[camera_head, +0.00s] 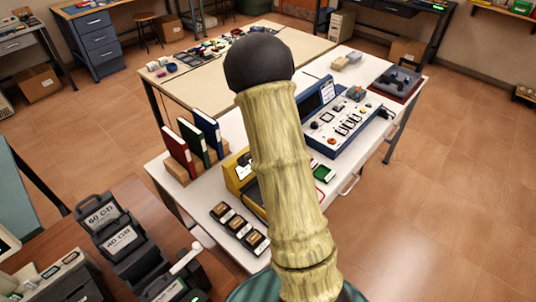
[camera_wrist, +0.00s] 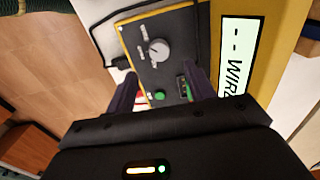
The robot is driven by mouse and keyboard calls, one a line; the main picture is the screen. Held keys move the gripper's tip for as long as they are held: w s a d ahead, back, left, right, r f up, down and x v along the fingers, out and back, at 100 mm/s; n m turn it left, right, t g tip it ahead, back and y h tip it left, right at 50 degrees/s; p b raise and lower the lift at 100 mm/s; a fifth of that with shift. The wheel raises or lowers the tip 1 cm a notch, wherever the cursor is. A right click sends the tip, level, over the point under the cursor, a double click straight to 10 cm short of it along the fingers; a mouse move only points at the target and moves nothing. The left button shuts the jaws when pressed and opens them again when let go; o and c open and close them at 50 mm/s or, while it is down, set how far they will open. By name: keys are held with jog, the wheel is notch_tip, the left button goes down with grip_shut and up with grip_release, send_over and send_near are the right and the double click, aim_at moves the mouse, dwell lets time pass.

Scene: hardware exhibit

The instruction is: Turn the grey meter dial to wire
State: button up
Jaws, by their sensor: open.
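The grey meter dial (camera_wrist: 159,50) is a round knob on the dark panel of a yellow meter, with small labels around it that are too blurred to read. The meter's display (camera_wrist: 236,60) shows dashes and sideways text that looks like "WIRE", partly cut off by my gripper. My gripper (camera_wrist: 159,82) is open, its two dark fingers apart and below the dial in the wrist view. In the head view the yellow meter (camera_head: 233,173) is mostly hidden behind my arm, and my gripper is hidden too.
A blue instrument console (camera_head: 345,120) stands on the white table just right of my arm. Red, green and blue binders (camera_head: 180,152) stand at left. Several small dark boxes (camera_head: 239,227) line the front edge. A dark tray (camera_head: 398,82) lies at the far right corner.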

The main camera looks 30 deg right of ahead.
notch_tip(320, 180, up, 10)
dwell(0.3)
jog(key=shift+w, duration=0.1)
jog(key=s+a+r+n+t, duration=0.2)
jog(key=s+a+n, duration=1.1)
jog(key=n, duration=0.1)
jog(key=shift+t, duration=0.3)
jog(key=shift+a, duration=0.1)
